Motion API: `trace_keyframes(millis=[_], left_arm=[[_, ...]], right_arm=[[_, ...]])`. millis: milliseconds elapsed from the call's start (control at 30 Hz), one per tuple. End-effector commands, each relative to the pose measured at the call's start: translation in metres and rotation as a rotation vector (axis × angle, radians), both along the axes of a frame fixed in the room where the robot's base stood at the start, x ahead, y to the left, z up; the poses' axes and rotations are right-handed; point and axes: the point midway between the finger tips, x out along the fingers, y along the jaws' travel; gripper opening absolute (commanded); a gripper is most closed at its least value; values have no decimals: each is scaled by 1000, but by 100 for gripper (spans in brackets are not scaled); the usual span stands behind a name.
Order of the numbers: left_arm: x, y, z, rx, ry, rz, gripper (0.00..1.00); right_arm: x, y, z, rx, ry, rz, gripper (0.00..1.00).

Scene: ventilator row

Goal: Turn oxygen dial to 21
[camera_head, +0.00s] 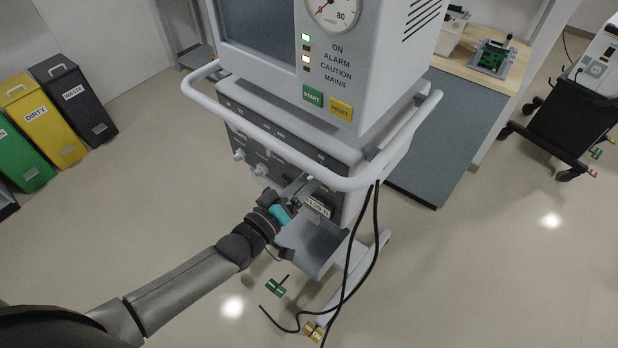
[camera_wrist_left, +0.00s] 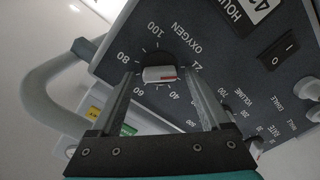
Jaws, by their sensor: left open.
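The oxygen dial (camera_wrist_left: 160,73) is a round black knob with a pale grip bar and a red mark, on the ventilator's dark front panel (camera_wrist_left: 225,65). Its scale reads 21, 40, 60, 80 and 100; the red mark lies on the side towards 40, but its exact reading is unclear. My left gripper (camera_wrist_left: 160,82) is open, with one finger on each side of the dial; I cannot tell whether they touch it. In the head view my left gripper (camera_head: 292,203) is at the ventilator's front panel (camera_head: 270,140) and hides the dial. My right gripper is not in view.
A white rail (camera_head: 290,160) runs around the ventilator above my left gripper. Black cables (camera_head: 357,255) hang to its right. More knobs (camera_head: 239,156) sit left on the panel. A rocker switch (camera_wrist_left: 285,47) is beside the dial. Bins (camera_head: 52,110) stand far left; the floor between is clear.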

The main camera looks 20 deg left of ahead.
Motion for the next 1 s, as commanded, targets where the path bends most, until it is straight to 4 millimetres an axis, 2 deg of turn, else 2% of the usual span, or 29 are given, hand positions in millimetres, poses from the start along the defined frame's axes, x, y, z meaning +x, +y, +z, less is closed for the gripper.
trace_keyframes(millis=[267,800,1000], left_arm=[[-12,5,0,0,1,1,80],[-103,43,-1,2,5,-1,80],[-128,54,-1,1,3,0,80]], right_arm=[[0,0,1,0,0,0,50],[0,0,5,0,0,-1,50],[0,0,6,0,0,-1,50]])
